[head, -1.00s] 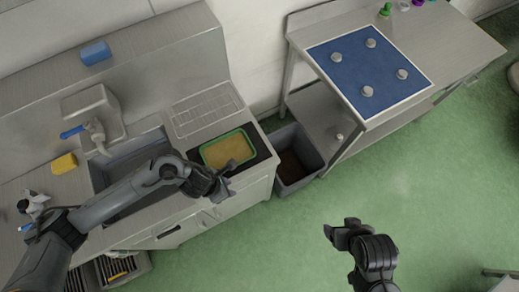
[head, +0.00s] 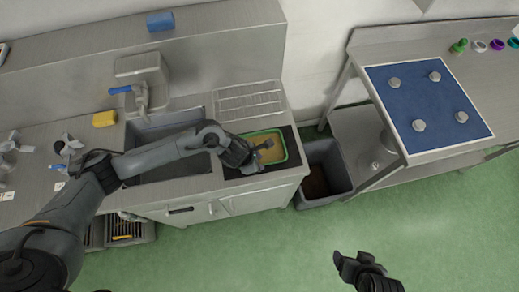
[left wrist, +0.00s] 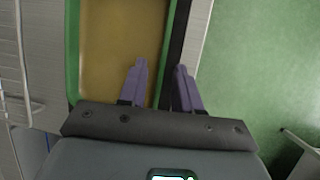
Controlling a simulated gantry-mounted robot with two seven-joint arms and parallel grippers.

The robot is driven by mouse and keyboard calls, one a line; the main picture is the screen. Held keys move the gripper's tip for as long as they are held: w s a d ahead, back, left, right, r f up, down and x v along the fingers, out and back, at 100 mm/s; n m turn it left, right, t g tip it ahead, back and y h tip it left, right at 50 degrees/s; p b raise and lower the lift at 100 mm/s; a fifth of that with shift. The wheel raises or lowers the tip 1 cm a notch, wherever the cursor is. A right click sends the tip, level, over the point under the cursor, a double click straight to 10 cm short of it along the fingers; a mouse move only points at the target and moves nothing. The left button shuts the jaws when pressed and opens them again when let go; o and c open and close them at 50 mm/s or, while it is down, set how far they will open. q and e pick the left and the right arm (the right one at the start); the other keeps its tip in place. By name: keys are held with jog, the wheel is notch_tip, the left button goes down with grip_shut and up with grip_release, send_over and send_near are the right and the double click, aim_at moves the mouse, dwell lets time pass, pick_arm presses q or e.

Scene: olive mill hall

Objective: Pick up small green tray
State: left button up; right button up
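The small green tray (head: 286,147) has a green rim and a tan inside. In the left wrist view, my left gripper (left wrist: 162,80) is open, with one purple finger over the tan inside and the other outside the tray's right green rim (left wrist: 167,50). Contact with the rim cannot be told. My right gripper (head: 345,262) is over the green floor, far from the tray; its fingers are unclear.
A grey bin (head: 326,165) stands right of the counter. A wire rack (head: 250,102) lies behind the tray. The sink (head: 165,170) and tap (head: 140,98) are to the left. A table with a blue panel (head: 425,108) stands at the right.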

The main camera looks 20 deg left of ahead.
aim_at(263, 164)
pick_arm(q)
jog(key=shift+x, duration=2)
jog(key=shift+s, duration=0.1)
grip_shut()
jog(key=shift+d, duration=0.1)
